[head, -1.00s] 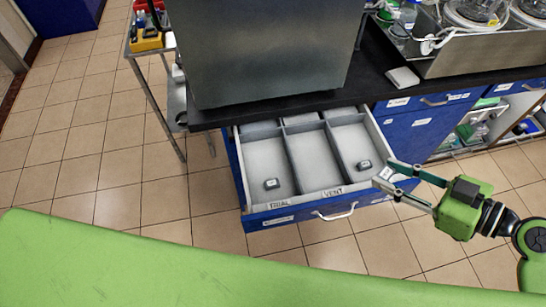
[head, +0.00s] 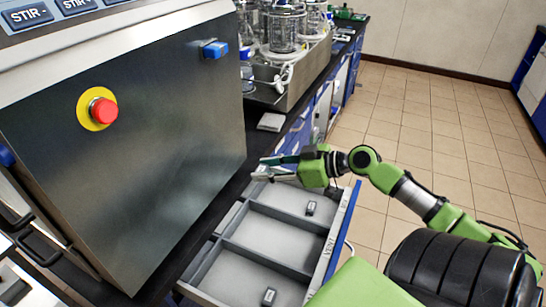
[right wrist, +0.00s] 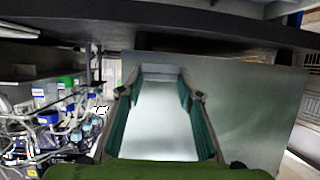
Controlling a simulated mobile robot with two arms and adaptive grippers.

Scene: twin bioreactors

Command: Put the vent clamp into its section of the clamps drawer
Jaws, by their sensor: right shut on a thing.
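The clamps drawer (head: 332,236) is pulled out in the head view, with three sections side by side. The middle section (head: 270,240), lettered VENT at its front, is empty. My right gripper (head: 268,169) is over the back of the far section, by the counter edge. It is shut on a small pale grey thing, taken as the vent clamp (right wrist: 160,73), between its fingertips in the right wrist view. Its details are unclear. My left gripper is out of view.
A large steel cabinet with a red stop button (head: 103,110) stands on the dark counter (head: 232,190), left of the drawer. A steel tray (head: 290,95) with glass vessels and a small pale block (head: 271,122) are farther back. Open tiled floor (head: 440,150) lies to the right.

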